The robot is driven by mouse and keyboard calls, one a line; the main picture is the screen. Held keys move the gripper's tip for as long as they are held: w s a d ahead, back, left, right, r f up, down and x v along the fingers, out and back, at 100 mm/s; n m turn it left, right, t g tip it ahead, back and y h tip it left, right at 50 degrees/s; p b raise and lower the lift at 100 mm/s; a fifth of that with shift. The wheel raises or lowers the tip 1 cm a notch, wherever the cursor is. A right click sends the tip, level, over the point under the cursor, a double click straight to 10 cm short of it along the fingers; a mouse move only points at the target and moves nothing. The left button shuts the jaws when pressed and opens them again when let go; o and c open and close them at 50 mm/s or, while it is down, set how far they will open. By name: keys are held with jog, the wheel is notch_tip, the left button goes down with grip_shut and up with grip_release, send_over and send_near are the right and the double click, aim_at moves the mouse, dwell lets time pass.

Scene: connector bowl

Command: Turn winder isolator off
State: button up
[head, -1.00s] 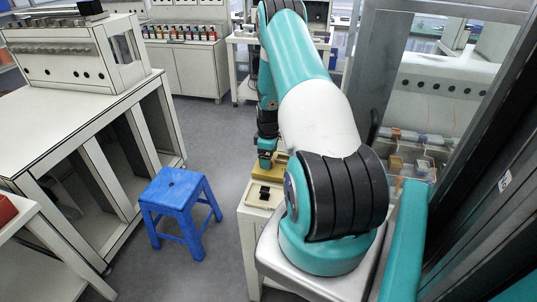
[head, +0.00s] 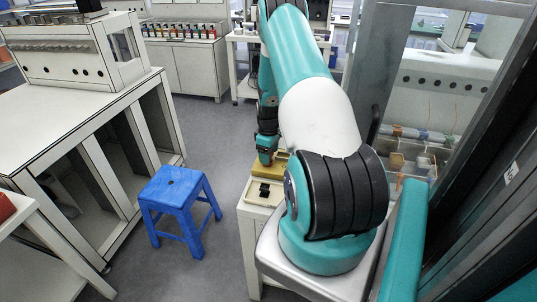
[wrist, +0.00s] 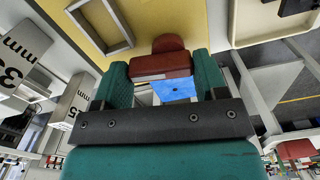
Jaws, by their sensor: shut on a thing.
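The isolator is a yellow box (head: 271,172) on a pale stand in the head view. In the wrist view its yellow face (wrist: 85,30) fills the top, with a grey rectangular frame (wrist: 125,42) on it. A dark red handle (wrist: 165,64) stands out from that face. My gripper (wrist: 162,88), with teal fingers, is shut on the handle, one finger on each side. In the head view my gripper (head: 266,153) is small, at the yellow box, and the handle's exact angle cannot be told there.
A cream tray with a black item (head: 264,191) lies in front of the yellow box. A blue stool (head: 178,190) stands on the floor to the left, before a white bench (head: 75,125). Dark frame posts are close on the right. Floor between stool and stand is clear.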

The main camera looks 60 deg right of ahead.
jog(key=m+b, duration=0.1)
jog(key=m, duration=0.1)
jog(key=m+b, duration=0.1)
jog(key=m, duration=0.1)
jog(key=shift+s+m, duration=0.2)
jog(key=shift+m, duration=0.1)
jog(key=m+b, duration=0.1)
jog(key=m, duration=0.2)
jog(key=shift+s+m, duration=0.1)
jog(key=shift+m, duration=0.2)
jog(key=m+b, duration=0.1)
jog(key=m, duration=0.3)
jog(key=shift+s+a, duration=0.15)
jog(key=shift+a+r+m+b, duration=0.1)
jog(key=shift+m+b, duration=0.35)
jog(key=shift+m, duration=1.65)
jog(key=o, duration=0.9)
jog(key=shift+o, duration=0.2)
notch_tip(320, 180, up, 17)
jog(key=b, duration=0.2)
jog(key=shift+r, duration=0.2)
jog(key=shift+a, duration=0.1)
